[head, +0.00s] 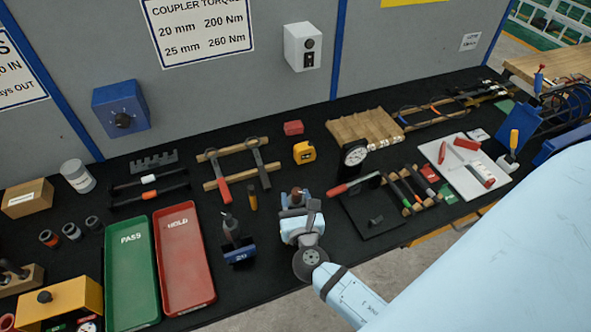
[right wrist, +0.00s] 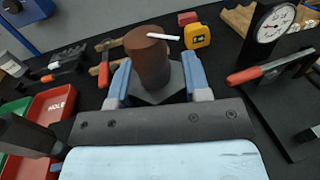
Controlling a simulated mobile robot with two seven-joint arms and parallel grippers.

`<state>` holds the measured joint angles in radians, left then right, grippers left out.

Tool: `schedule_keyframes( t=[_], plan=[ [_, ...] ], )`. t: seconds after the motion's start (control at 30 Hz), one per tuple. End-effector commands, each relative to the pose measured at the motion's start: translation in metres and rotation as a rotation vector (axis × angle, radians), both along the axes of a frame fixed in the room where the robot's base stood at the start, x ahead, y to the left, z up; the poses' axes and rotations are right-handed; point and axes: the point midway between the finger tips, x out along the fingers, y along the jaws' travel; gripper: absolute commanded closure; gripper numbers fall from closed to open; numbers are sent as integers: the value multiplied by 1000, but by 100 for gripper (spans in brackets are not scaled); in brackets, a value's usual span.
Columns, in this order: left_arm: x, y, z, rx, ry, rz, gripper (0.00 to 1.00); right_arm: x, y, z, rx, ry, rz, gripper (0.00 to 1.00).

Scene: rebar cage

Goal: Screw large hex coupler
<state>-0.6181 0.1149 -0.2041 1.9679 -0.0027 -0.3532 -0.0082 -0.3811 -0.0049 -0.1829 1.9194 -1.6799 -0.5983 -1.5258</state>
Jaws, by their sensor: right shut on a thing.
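My right gripper (head: 298,203) is over the black bench mat, near the middle of the bench. In the right wrist view its two blue fingers (right wrist: 158,85) are shut on a dark grey hex piece (right wrist: 160,97), which looks like the large hex coupler. A rust-brown cylinder (right wrist: 148,58) stands up from the hex piece and leans slightly. The lower part of the hex piece is hidden behind my gripper body. In the head view the held piece is small and mostly hidden by the gripper. My left gripper is not in view.
A dark stand labelled 20 (head: 238,250) is just left of my gripper. Red HOLD (head: 183,265) and green PASS (head: 130,275) trays lie further left. A dial gauge (head: 354,155) and a red-handled tool (head: 350,185) are close on the right. A yellow tape measure (head: 304,152) lies behind.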

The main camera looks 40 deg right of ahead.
Motion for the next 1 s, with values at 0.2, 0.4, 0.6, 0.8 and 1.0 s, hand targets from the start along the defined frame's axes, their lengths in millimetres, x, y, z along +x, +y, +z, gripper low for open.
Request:
schedule_keyframes(
  t=[0.2, 0.4, 0.6, 0.8, 1.0],
  plan=[
    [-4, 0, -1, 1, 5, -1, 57, 0, 0, 0, 0, -1, -2, 80],
    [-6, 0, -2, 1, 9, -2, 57, 0, 0, 0, 0, -1, -1, 43],
    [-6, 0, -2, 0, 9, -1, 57, 0, 0, 0, 0, -1, -1, 31],
    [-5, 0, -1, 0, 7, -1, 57, 0, -1, 0, 0, -1, -1, 31],
    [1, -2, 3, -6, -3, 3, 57, 3, -5, 1, -1, 0, 1, 31]
  ],
)
